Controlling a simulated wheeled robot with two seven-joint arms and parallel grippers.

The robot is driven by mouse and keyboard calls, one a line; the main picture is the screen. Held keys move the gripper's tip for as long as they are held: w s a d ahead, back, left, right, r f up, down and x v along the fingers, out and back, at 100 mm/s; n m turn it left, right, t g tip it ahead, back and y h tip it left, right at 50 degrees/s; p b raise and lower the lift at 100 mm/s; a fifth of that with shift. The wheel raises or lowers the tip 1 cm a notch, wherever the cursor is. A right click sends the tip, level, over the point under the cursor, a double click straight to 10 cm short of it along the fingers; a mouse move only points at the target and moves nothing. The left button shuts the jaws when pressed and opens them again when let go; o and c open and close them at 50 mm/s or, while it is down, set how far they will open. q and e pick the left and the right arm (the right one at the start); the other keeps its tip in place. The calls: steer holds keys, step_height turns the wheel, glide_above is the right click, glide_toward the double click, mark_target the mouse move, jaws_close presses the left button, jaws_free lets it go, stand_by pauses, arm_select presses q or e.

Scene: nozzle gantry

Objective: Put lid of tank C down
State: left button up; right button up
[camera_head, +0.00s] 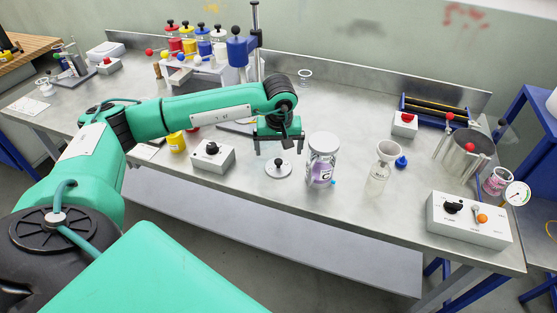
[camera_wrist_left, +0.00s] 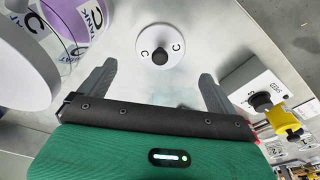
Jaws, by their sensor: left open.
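The lid of tank C (camera_head: 281,173) is a white disc with a black knob, lying flat on the steel bench. It also shows in the left wrist view (camera_wrist_left: 150,38), marked with the letter C. My left gripper (camera_head: 279,146) is open and empty just above the lid. In the left wrist view its fingers (camera_wrist_left: 157,72) are apart, with the knob between their lines. Tank C (camera_head: 322,158), a clear jar with purplish contents and a C label, stands upright right of the lid. It shows at the left edge of the wrist view (camera_wrist_left: 88,18). My right gripper is not in view.
A grey box with a black knob (camera_head: 212,156) stands left of the lid, beside a yellow pot (camera_head: 177,142). A glass bottle with a funnel (camera_head: 380,172) stands right of tank C. A control box (camera_head: 468,220) is at the right front. The bench's front edge is close.

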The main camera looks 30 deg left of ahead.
arm_select(q)
steer(key=r, duration=0.5)
steer(key=shift+s+d+r+b, duration=0.2)
steer(key=shift+s+b, duration=0.1)
steer(key=shift+b, duration=0.1)
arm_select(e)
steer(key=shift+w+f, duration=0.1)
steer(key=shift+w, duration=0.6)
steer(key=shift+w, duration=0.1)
